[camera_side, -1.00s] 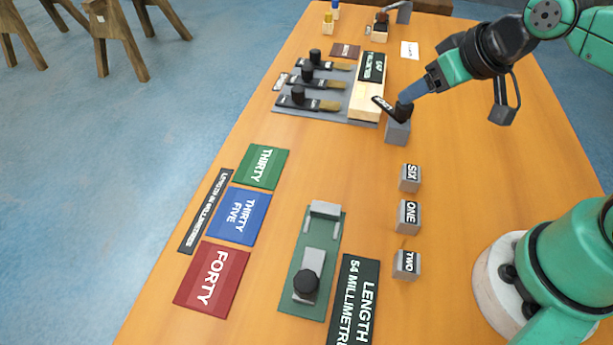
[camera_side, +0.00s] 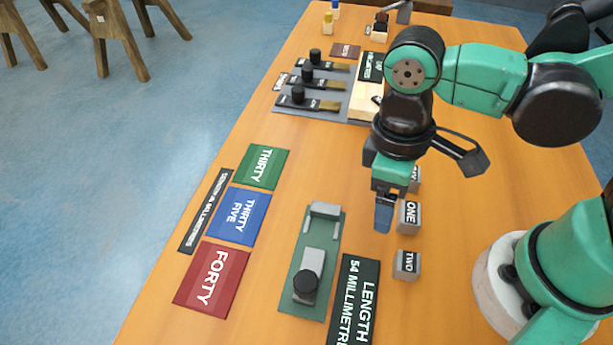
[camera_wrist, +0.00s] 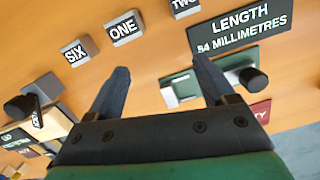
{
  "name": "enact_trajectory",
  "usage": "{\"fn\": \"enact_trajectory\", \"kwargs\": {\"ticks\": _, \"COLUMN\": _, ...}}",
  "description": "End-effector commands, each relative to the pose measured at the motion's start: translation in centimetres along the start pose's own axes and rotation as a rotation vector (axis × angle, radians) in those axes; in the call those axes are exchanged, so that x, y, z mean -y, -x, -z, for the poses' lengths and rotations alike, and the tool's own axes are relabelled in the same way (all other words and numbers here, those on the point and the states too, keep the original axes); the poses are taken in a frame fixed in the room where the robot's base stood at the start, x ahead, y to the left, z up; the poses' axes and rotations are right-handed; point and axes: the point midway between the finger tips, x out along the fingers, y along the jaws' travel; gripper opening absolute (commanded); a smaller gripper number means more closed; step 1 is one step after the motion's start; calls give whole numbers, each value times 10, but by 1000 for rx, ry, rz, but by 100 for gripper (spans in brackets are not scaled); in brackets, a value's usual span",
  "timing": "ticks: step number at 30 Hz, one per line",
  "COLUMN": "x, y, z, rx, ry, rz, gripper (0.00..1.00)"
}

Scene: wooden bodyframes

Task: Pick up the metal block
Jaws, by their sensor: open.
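Several small grey metal-looking blocks stand in a row with word labels. The ONE block (camera_side: 409,217) is just right of my gripper (camera_side: 384,212) in the side view. The TWO block (camera_side: 406,265) is nearer the front, and the SIX block (camera_side: 415,178) is partly hidden behind my wrist. In the wrist view, SIX (camera_wrist: 78,52), ONE (camera_wrist: 124,28) and TWO (camera_wrist: 184,8) lie beyond my fingers. My gripper (camera_wrist: 160,82) points down with its blue fingers apart and nothing between them. Which block is meant is not marked.
A green gauge (camera_side: 327,246) with a grey slider and black knob lies left of the row, by the black LENGTH plate (camera_side: 358,310). Green, blue and red plates (camera_side: 264,167) lie further left. A grey board (camera_side: 310,109) with black-knobbed pieces is at the back.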

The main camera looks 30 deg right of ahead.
Motion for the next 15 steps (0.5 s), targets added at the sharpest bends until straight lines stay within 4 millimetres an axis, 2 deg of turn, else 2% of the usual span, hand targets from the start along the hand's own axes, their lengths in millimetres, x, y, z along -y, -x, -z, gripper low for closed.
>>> {"fn": "enact_trajectory", "kwargs": {"ticks": 1, "x": 14, "y": -5, "z": -4, "rx": 69, "ry": 64, "rz": -10, "gripper": 76}}
{"fn": "enact_trajectory", "kwargs": {"ticks": 3, "x": 26, "y": -10, "z": -12, "rx": 156, "ry": 126, "rz": -26, "gripper": 76}}
{"fn": "enact_trajectory", "kwargs": {"ticks": 6, "x": 36, "y": -14, "z": -20, "rx": 235, "ry": 182, "rz": -44, "gripper": 76}}
{"fn": "enact_trajectory", "kwargs": {"ticks": 15, "x": 38, "y": -32, "z": -28, "rx": 273, "ry": 203, "rz": -54, "gripper": 76}}
